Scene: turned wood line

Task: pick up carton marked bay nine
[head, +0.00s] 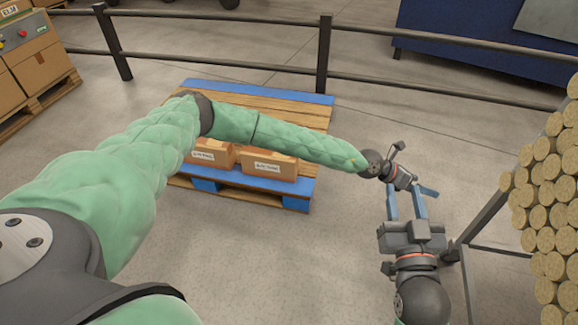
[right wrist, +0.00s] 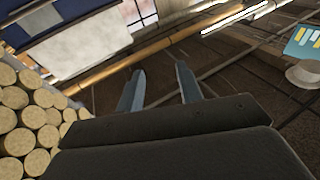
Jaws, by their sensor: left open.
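Two brown cartons with white labels sit side by side on the near part of a pallet: a left carton (head: 211,154) and a right carton (head: 267,164). The label print is too small to read, so I cannot tell which is marked bay nine. My left arm passes over the pallet and partly hides the cartons. My left gripper (head: 413,168) is open and empty, right of the pallet and away from the cartons. My right gripper (head: 405,190) is open and empty just below it, fingers apart, as the right wrist view (right wrist: 159,78) also shows.
The wooden pallet (head: 300,115) has blue end boards and stands before a dark railing (head: 210,63). Stacked round logs (head: 550,190) on a rack are close at right. More boxes (head: 38,68) stand at top left.

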